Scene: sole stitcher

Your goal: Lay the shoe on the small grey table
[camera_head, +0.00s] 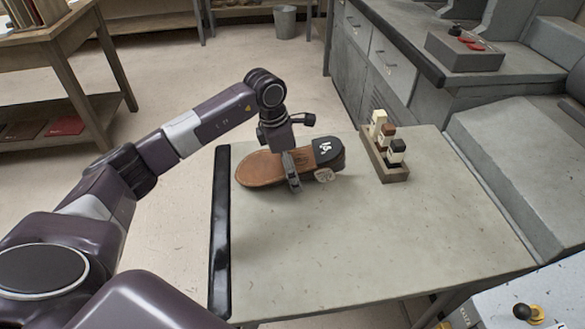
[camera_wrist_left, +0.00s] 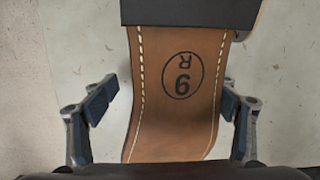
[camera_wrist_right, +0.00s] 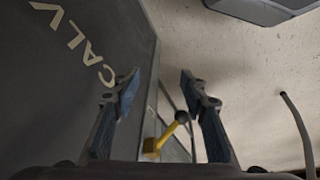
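The shoe (camera_head: 265,169) lies sole up on the small grey table (camera_head: 330,250), near its far left part. Its sole is brown with a black heel. In the left wrist view the brown sole (camera_wrist_left: 180,110) shows pale stitching and a "9 R" mark. My left gripper (camera_head: 292,184) is above the shoe's waist. Its fingers (camera_wrist_left: 168,105) are open on either side of the shoe, with a visible gap at the left finger. My right gripper (camera_wrist_right: 155,90) is open with nothing between its fingers. It is not seen in the head view.
A small rack with cream, brown and black pieces (camera_head: 390,160) stands right of the shoe. A black strip (camera_head: 220,235) runs along the table's left edge. Grey machinery and a bench (camera_head: 470,110) stand to the right. The table's front is clear.

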